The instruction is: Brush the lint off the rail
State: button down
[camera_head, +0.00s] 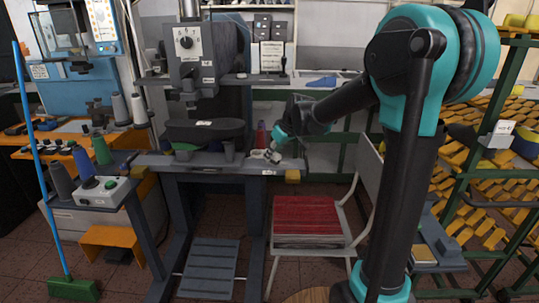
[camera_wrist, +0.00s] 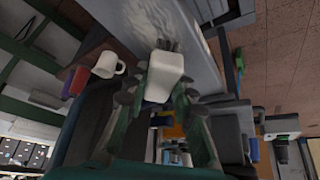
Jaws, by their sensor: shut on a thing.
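My gripper (camera_head: 277,145) is low over the right end of the grey rail (camera_head: 215,162), the front edge of the machine bench. In the wrist view my gripper (camera_wrist: 163,92) has its green-and-dark fingers closed around a white block-like handle (camera_wrist: 165,72). Dark bristle-like tips show at its far end, so it looks like a brush. The tips are at or just above the grey rail surface (camera_wrist: 150,22); I cannot tell whether they touch. A pale, fuzzy patch that looks like lint (camera_wrist: 200,45) lies beside the tips on that surface.
A chair with a red seat (camera_head: 308,215) is below and right of the bench. A dark machine (camera_head: 195,50) rises behind the rail.

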jog(key=shift+s+d+f, duration=0.1)
jog(key=shift+d, duration=2.35)
jog(key=shift+s+d+f, duration=0.1)
jog(key=shift+d, duration=2.35)
jog(key=shift+r, duration=0.1)
jog(key=shift+a, duration=0.2)
jog(key=shift+w+a+r, duration=0.1)
jog(key=shift+a, duration=1.4)
send_near(251, 160)
jog(key=shift+w+d+f, duration=0.2)
jog(key=shift+w+f, duration=0.15)
jog(key=shift+f, duration=0.55)
jog(key=shift+w+d+f, duration=0.2)
jog(key=shift+w+f, duration=0.15)
jog(key=shift+f, duration=0.5)
jog(key=shift+w+d+f, duration=0.25)
jog(key=shift+w+f, duration=0.15)
jog(key=shift+f, duration=0.5)
jog(key=shift+w+a, duration=0.1)
jog(key=shift+a, duration=1.5)
jog(key=shift+r, duration=0.1)
jog(key=shift+r, duration=3)
